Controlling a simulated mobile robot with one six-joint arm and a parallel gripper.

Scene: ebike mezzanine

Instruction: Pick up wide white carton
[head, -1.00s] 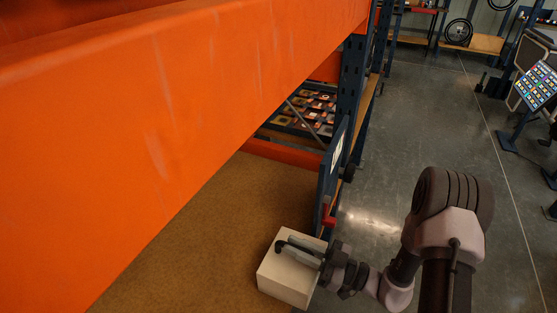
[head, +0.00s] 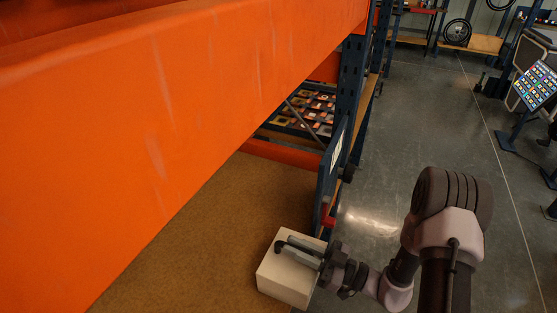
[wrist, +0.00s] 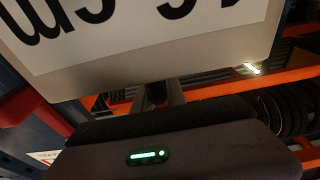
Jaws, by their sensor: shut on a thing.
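The wide white carton (head: 284,281) is at the front right edge of the brown shelf deck in the head view. My gripper (head: 296,247) reaches in from the right, with its dark-tipped fingers at the carton's top. It is shut on the carton. I cannot tell whether the carton's underside touches the deck.
A large orange beam (head: 170,120) crosses above the brown deck (head: 200,235). A dark blue panel (head: 326,185) with a red part (head: 328,217) stands just behind the carton. A panel with large black lettering (wrist: 140,30) is close in the wrist view. Open grey floor (head: 425,120) lies right.

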